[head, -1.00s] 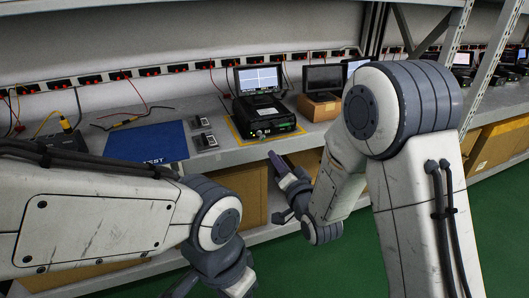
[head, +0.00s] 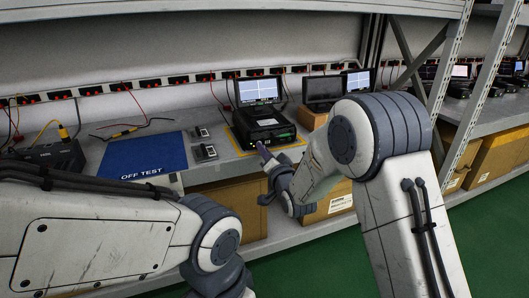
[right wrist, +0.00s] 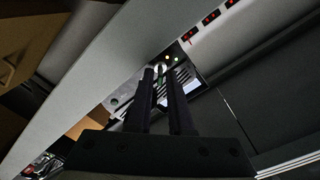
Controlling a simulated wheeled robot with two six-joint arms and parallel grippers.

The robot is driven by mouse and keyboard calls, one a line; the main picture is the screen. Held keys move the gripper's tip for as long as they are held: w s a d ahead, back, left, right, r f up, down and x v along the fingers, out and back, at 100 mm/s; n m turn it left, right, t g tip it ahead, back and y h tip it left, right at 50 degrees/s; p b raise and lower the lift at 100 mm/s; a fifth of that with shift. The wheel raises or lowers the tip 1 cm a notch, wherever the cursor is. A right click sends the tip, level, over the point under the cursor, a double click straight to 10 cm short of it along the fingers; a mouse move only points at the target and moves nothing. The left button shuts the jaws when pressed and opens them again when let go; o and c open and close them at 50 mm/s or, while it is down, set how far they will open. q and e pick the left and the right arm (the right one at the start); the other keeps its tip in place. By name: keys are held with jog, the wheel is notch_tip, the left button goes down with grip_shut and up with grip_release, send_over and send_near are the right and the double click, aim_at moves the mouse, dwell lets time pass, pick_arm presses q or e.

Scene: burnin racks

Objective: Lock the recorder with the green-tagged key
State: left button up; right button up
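The recorder (head: 264,128) is a black box with a lit screen (head: 259,90), standing inside a yellow outline on the grey bench. My right gripper (head: 264,152) is just in front of the recorder's front face. In the right wrist view its two dark fingers (right wrist: 161,82) point at the recorder's panel (right wrist: 186,78), where small green and orange lights show. The fingers are close together with a narrow gap; I cannot tell whether a key is between them. No green tag is clear. Two small dark holders (head: 204,152) lie left of the recorder. My left gripper is below the picture.
A blue mat (head: 145,152) lettered "OFF TEST" lies left of the holders. A dark box (head: 50,155) with a yellow cable is at far left. Other units with screens (head: 323,90) stand right of the recorder. Cardboard boxes (head: 236,205) sit on the shelf below.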

grip_shut()
jog(key=shift+n, duration=0.5)
jog(key=n+b, duration=0.3)
jog(key=n, duration=1.3)
jog(key=shift+s+a+n, duration=0.1)
jog(key=shift+n, duration=0.6)
grip_release()
